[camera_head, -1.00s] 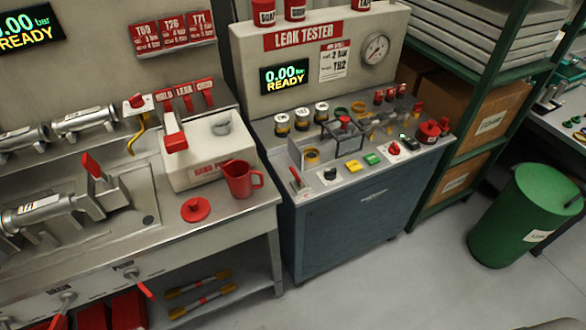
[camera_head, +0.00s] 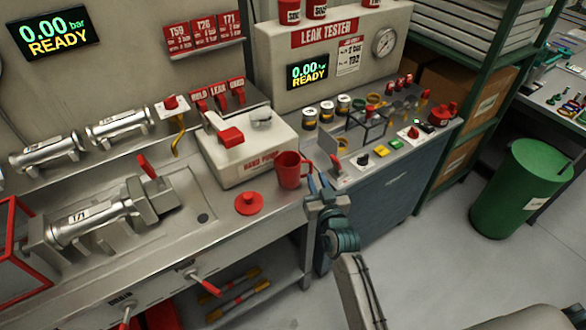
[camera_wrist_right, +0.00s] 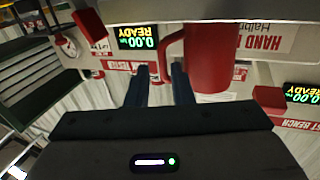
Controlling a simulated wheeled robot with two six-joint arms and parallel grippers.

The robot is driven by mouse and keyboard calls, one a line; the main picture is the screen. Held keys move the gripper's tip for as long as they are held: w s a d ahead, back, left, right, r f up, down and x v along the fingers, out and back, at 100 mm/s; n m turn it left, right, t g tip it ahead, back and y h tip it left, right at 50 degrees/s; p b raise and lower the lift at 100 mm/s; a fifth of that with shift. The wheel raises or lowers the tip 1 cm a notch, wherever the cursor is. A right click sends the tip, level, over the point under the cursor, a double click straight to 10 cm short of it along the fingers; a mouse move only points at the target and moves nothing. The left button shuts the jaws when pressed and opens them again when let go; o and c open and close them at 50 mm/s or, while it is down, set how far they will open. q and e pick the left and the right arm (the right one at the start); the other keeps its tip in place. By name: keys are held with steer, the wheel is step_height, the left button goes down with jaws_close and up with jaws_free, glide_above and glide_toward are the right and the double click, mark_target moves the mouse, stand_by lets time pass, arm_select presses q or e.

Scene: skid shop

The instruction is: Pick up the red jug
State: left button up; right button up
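The red jug (camera_head: 288,170) stands upright on the steel bench near its right front edge, in front of the white hand pump box. My right gripper (camera_head: 319,184) is just to the right of the jug, its fingers pointing at the handle side. In the right wrist view the jug (camera_wrist_right: 212,60) appears upside down, its handle (camera_wrist_right: 170,58) just beyond the fingertips. The fingers of the right gripper (camera_wrist_right: 160,80) are apart with nothing between them. Whether they touch the handle cannot be told. My left gripper is not in view.
A red lid (camera_head: 249,204) lies on the bench left of the jug. The hand pump box (camera_head: 240,165) stands behind it. The leak tester (camera_head: 345,130), with knobs and small parts, is to the right. A green bin (camera_head: 520,190) stands on the floor.

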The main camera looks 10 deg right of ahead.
mark_target(311, 171)
steer(key=shift+w, duration=0.65)
steer(key=shift+w+a+p, duration=0.2)
steer(key=shift+w+p, duration=0.1)
steer(key=shift+w, duration=0.2)
steer(key=w+p, duration=0.1)
steer(key=w, duration=0.3)
steer(key=shift+w+f, duration=0.1)
steer(key=shift+f, duration=0.1)
steer(key=shift+w+a, duration=0.1)
steer(key=shift+w, duration=0.15)
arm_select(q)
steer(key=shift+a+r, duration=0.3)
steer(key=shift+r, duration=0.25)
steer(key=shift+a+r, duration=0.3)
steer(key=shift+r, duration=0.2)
arm_select(e)
steer(key=shift+s, duration=0.1)
steer(key=shift+c, duration=0.4)
jaws_close()
